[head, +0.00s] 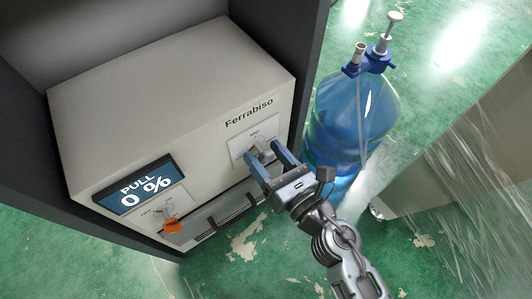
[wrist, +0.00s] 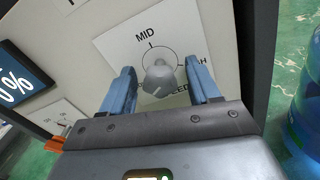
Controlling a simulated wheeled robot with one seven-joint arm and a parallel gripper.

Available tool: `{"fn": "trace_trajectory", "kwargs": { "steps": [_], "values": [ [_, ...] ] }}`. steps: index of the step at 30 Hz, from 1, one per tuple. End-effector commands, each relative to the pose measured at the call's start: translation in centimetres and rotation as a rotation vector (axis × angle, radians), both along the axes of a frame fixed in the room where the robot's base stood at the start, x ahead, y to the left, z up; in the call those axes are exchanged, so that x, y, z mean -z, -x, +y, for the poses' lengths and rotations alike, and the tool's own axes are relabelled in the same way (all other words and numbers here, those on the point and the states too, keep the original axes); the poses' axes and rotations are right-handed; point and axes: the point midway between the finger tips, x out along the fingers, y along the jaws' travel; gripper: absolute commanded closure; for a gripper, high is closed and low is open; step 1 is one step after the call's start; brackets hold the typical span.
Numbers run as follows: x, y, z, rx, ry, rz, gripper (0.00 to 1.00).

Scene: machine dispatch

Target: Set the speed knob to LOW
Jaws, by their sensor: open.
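The grey speed knob (wrist: 159,78) sits on a white label plate (wrist: 118,48) on the machine's front. MID is printed above it. The right label is partly hidden by a finger and ends in H; the lower one is partly covered. No LOW label shows. A pale mark on the knob faces down and left, but which end is the pointer is unclear. My gripper (head: 264,151) is open, its blue fingers on either side of the knob, with visible gaps in the wrist view. The knob is partly hidden in the head view.
The white Ferrabiso machine (head: 170,85) stands in a dark enclosure. Its display (head: 140,187) reads PULL 0 %. A blue water bottle (head: 345,115) stands close to the right of my gripper.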

Motion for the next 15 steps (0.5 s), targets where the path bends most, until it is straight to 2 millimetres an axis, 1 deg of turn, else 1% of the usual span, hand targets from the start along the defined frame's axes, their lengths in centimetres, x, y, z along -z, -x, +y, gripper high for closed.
{"fn": "trace_trajectory", "kwargs": {
  "steps": [9,15],
  "values": [
    [0.2,4.1,-2.8,0.002,0.001,0.004,0.39],
    [0.1,5.7,-3.9,0.001,0.001,0.002,0.39]
  ]
}}
